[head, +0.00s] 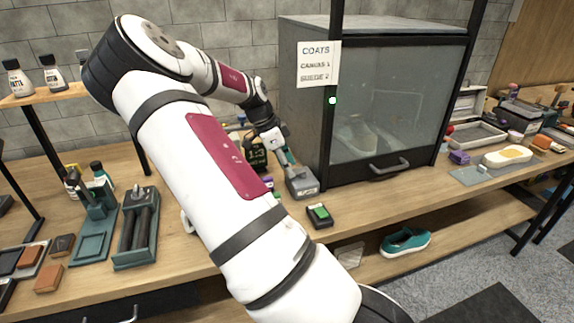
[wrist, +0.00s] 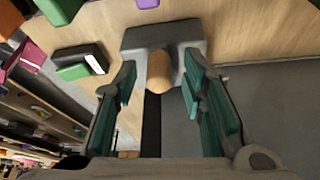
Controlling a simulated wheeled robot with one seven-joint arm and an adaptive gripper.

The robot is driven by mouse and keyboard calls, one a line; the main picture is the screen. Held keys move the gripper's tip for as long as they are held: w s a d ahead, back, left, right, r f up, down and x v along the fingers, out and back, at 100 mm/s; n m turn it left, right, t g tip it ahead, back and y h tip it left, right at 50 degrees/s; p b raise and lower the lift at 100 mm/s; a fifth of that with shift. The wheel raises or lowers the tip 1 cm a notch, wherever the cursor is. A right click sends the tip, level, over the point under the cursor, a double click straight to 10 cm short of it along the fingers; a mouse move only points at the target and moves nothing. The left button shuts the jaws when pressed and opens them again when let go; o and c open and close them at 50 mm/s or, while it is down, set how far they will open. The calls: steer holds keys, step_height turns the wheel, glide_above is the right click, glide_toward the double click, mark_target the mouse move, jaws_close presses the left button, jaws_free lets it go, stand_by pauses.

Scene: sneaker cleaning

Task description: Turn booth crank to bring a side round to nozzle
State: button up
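The grey booth (head: 320,90) stands at the back with its glass door down. A pale sneaker (head: 357,135) shows dimly inside. A grey crank base (head: 302,183) with a small label sits at the booth's left front corner. In the wrist view the crank's wooden knob (wrist: 160,72) stands in front of a grey block (wrist: 185,35). My gripper (head: 286,158) is at the crank. In the wrist view my gripper (wrist: 160,82) is open, its teal-padded fingers on either side of the knob with gaps visible. The nozzle is not discernible.
A teal sneaker (head: 405,242) lies on the lower shelf. A paper sign (head: 318,64) hangs at the booth's corner. A dark display (head: 256,156) stands behind my arm. Trays and brushes fill the right.

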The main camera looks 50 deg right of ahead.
steer(key=v, duration=1.2)
steer(key=shift+s, duration=0.1)
